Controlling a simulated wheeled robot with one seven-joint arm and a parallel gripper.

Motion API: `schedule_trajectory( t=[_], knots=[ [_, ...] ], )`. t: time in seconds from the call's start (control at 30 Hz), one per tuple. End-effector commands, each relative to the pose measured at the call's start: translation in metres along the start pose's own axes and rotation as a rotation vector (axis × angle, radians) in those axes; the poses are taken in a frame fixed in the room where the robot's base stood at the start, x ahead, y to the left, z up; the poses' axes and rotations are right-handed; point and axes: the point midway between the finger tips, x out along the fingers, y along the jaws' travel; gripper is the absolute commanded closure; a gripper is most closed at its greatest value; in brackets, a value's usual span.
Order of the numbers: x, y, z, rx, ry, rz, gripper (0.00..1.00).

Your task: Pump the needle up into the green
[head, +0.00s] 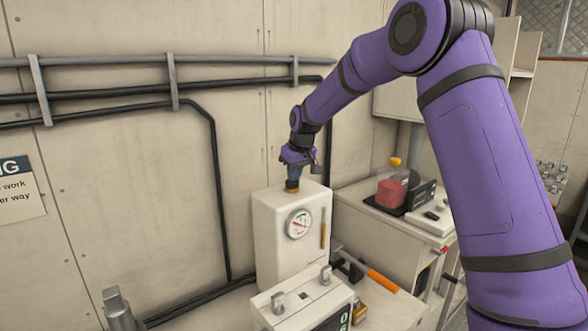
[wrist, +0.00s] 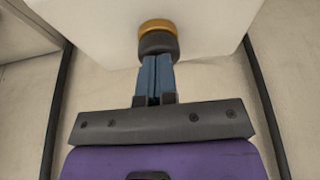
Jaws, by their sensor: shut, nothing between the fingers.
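A white box (head: 268,240) carries a round gauge (head: 299,224) on its front. The dial shows small green and red marks; where its needle points is too small to read. A dark plunger knob with a gold ring (head: 292,186) stands on the box top; it also shows in the wrist view (wrist: 158,42). My gripper (head: 294,176) is above the knob, pointing down. Its blue fingers (wrist: 157,62) are shut together with nothing between them. Their tips are at the dark top of the knob, touching or almost touching it.
An orange-yellow upright handle (head: 323,228) is on the box's right side. A white unit with metal lugs (head: 300,297) stands in front. An orange-handled tool (head: 382,282) lies right of it. A flask of red liquid (head: 391,192) stands on the right bench. Pipes (head: 110,94) run along the wall.

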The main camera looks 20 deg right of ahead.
Motion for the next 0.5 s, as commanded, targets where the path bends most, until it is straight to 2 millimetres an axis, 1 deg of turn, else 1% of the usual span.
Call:
schedule_trajectory(
  t=[0.17,0.27,0.37,0.47,0.5],
  knots=[
    [0.002,0.000,0.002,0.000,-0.005,-0.001,1.00],
    [-0.001,-0.001,0.001,0.000,-0.004,-0.001,1.00],
    [-0.011,-0.003,-0.001,0.000,-0.003,-0.001,1.00],
    [-0.028,-0.006,-0.004,-0.001,0.000,0.000,1.00],
    [-0.036,-0.007,-0.005,-0.001,0.001,0.000,1.00]
  ],
)
